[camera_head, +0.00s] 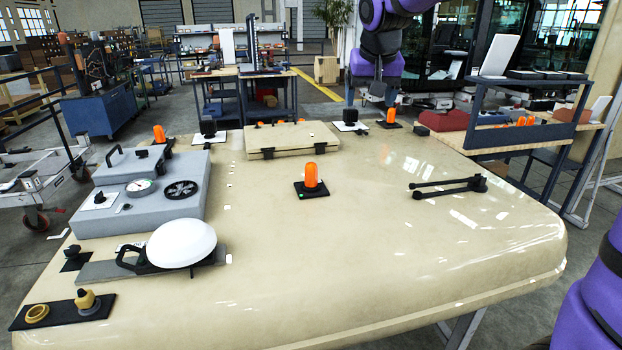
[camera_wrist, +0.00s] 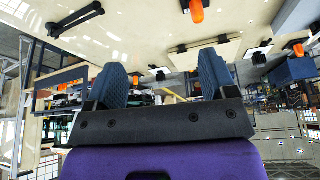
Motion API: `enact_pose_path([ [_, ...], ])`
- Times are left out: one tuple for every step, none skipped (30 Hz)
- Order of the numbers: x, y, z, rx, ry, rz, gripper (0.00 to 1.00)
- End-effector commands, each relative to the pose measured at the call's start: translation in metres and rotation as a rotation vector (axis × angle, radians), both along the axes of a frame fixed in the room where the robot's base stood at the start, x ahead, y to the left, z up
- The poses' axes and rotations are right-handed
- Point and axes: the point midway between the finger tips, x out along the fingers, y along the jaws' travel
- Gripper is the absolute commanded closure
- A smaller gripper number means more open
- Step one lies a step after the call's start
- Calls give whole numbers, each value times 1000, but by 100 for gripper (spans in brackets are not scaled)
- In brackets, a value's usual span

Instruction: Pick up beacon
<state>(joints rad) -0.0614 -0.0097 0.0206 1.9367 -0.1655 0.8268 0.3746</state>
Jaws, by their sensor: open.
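An orange beacon (camera_head: 311,176) stands upright on a small black square base near the middle of the cream cab roof (camera_head: 350,230). A green spot shows on its base. In the wrist view, which is upside down, it appears at the top (camera_wrist: 197,10), apart from the fingers. Two similar orange beacons stand on the roof, one at the far left (camera_head: 159,134) and one at the far right (camera_head: 390,116).
A black two-bar linkage (camera_head: 450,187) lies right of the middle beacon. A cream hatch panel (camera_head: 292,140) lies behind it. A grey box with a gauge (camera_head: 140,192) and a white dome (camera_head: 182,243) are on the left. The front right of the roof is clear.

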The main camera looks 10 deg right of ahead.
Motion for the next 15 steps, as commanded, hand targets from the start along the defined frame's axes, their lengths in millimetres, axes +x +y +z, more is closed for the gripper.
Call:
enact_pose_path([
  [22, 4, -9, 1, 7, -9, 22],
  [35, 6, -13, 1, 7, -16, 22],
  [51, 8, -20, 0, 8, -25, 22],
  [63, 10, -25, 0, 10, -31, 22],
  [75, 12, -31, 1, 11, -40, 22],
  [90, 15, -39, 2, 12, -48, 22],
  [102, 17, -46, 1, 13, -56, 22],
  [113, 19, -53, 1, 14, -63, 22],
  [128, 22, -63, 2, 15, -74, 22],
  [139, 24, -70, 3, 15, -80, 22],
  [150, 26, -78, 3, 15, -87, 22],
  [165, 29, -90, 4, 16, -96, 22],
  [175, 31, -98, 5, 17, -103, 22],
  [185, 34, -108, 5, 18, -110, 22],
  [198, 37, -120, 6, 18, -119, 22],
])
